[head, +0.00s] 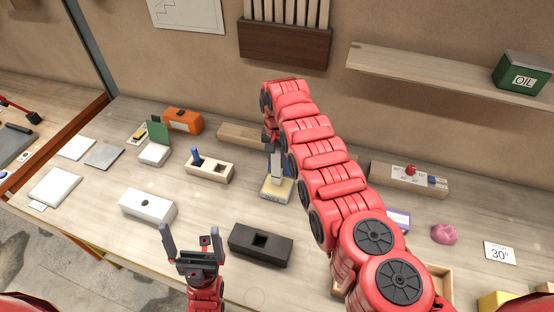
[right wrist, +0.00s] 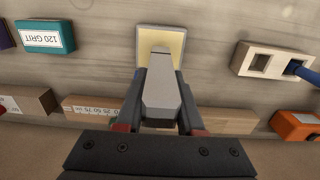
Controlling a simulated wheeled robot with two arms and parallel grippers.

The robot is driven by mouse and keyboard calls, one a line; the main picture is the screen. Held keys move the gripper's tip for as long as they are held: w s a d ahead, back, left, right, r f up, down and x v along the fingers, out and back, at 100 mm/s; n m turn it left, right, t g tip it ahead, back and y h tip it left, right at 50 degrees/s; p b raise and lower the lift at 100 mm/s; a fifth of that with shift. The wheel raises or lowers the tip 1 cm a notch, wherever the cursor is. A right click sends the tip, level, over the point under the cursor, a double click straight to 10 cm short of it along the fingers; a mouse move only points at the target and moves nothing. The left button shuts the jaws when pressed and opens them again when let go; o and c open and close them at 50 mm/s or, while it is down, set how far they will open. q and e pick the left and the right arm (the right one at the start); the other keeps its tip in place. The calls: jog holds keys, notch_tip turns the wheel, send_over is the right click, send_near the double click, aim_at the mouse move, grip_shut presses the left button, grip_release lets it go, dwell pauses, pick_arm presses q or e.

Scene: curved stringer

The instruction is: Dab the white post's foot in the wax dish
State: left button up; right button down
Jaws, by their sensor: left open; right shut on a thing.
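The white post (head: 275,164) is held foot down by my right gripper (head: 272,149). In the right wrist view the post (right wrist: 160,100) sits between the two dark fingers, looking pale grey. The wax dish (head: 265,194) is a pale square dish with a yellowish inside. The post's foot is over the dish; in the right wrist view it overlaps the wax (right wrist: 160,34). I cannot tell whether it touches. My left gripper (head: 192,241) is open and empty, fingers up, at the table's front.
A pale two-hole block (head: 220,173) with a blue peg, a white holed block (head: 147,206) and a black holed block (head: 261,245) stand left of and before the dish. An orange case (head: 183,121) is behind. My right arm hides some of the table's right side.

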aim_at(277, 148)
notch_tip(277, 148, up, 3)
jog(key=shift+f+p, duration=0.1)
jog(key=shift+p, duration=0.7)
jog(key=shift+r+p, duration=0.35)
jog(key=shift+r, duration=0.65)
jog(key=shift+f, duration=0.1)
